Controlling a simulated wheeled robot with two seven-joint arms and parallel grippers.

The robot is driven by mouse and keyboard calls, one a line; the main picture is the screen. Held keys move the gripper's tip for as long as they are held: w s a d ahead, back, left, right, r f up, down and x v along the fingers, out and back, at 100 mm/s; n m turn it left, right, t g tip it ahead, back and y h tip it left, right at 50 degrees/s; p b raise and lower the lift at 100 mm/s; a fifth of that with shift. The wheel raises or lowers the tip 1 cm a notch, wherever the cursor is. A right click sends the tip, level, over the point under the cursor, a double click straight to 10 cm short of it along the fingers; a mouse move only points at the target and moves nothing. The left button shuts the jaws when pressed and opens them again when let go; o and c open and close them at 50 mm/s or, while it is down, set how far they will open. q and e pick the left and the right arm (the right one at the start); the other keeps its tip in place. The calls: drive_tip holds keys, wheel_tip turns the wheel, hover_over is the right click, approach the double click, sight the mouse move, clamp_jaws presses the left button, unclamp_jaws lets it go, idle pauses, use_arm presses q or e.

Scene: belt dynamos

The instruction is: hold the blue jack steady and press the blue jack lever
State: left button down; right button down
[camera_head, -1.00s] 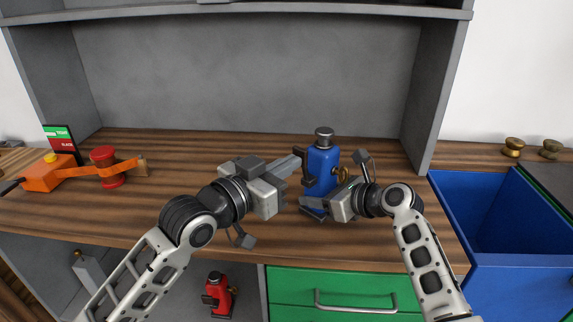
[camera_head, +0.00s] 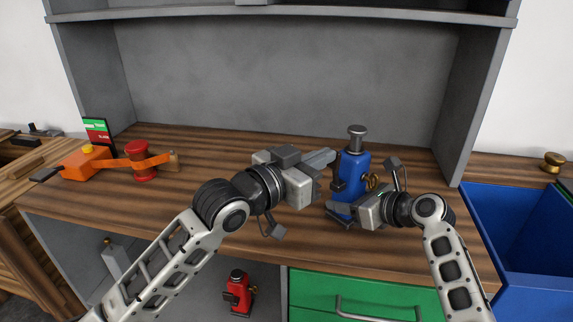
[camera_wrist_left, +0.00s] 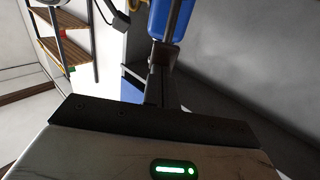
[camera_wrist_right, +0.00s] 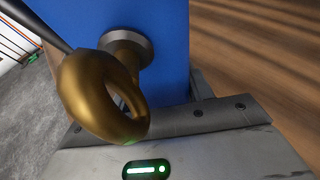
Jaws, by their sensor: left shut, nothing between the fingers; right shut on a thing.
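The blue jack (camera_head: 354,172) stands upright on the wooden bench, with a grey ram (camera_head: 357,133) sticking up from its top and a brass ring (camera_head: 373,181) on its right side. A dark lever part (camera_head: 337,186) shows at its left side. My left gripper (camera_head: 332,156) is shut and empty, its tips close beside the jack's upper left; I cannot tell if they touch. The jack's blue body also shows in the left wrist view (camera_wrist_left: 172,20). My right gripper (camera_head: 338,208) is shut on the jack low down; the right wrist view shows the brass ring (camera_wrist_right: 100,95) close up.
An orange device with a belt around a red drum (camera_head: 140,160) and a sign stand at the bench's left. A red jack (camera_head: 238,292) stands below. A green drawer (camera_head: 320,288) is under the bench; a blue bin (camera_head: 520,230) is at right. The bench's middle back is clear.

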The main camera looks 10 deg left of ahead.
use_arm(q)
drive_tip(key=s+a+r, duration=0.3)
drive_tip(key=s+a, duration=0.4)
drive_tip(key=s, duration=0.2)
drive_tip(key=shift+s+a+r, duration=0.15)
drive_tip(key=shift+s+r, duration=0.1)
drive_tip(key=shift+r, duration=0.1)
wheel_tip(320, 180, down, 5)
drive_tip(key=s+a, duration=0.2)
drive_tip(key=shift+f, duration=0.2)
drive_tip(key=shift+d, duration=0.1)
drive_tip(key=x, duration=1.4)
